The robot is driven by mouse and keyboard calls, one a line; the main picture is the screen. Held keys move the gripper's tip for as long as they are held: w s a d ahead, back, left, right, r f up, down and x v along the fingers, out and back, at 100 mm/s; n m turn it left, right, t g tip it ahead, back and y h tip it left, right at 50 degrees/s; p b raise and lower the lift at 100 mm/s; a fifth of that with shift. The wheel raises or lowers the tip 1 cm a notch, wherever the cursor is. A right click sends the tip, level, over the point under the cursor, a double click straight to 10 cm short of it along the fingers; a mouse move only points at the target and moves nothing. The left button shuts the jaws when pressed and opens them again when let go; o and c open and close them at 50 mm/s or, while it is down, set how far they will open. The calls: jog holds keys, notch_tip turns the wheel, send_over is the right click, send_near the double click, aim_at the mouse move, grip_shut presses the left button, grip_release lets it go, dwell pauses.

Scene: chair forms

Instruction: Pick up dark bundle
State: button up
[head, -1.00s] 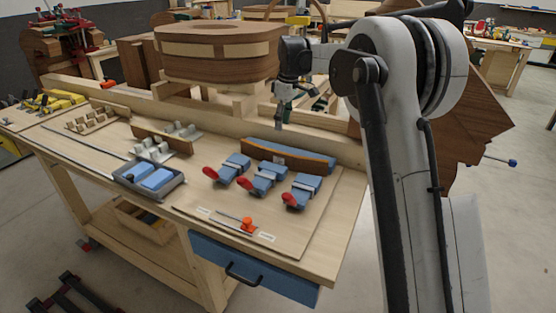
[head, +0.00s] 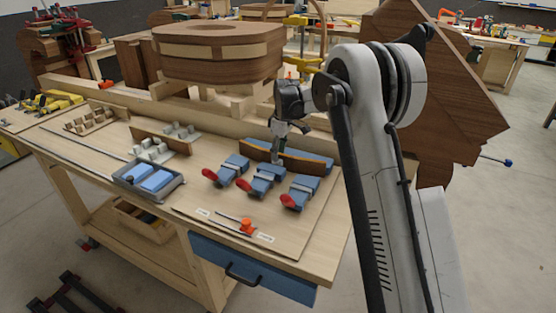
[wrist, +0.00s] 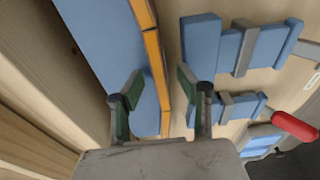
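A dark brown curved strip bundle (head: 304,165) lies along the front of a long blue form (head: 316,157) on the bench. In the wrist view the bundle (wrist: 152,48) shows as a narrow brown strip with an orange edge beside the blue form (wrist: 100,35). My gripper (head: 277,160) points down over the bundle in the head view. In the wrist view my gripper (wrist: 160,85) is open, one fingertip over the blue form and the other right of the bundle. Nothing is held between the fingers. Whether they touch the bundle is unclear.
Several blue clamps with red handles (head: 266,178) lie close in front of the bundle. A grey tray (head: 148,181) with blue blocks stands to the left. A wooden rail (head: 215,120) and a large wooden ring form (head: 219,52) are behind.

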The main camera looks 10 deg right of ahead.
jog(key=shift+f, duration=0.15)
grip_shut()
dwell(0.4)
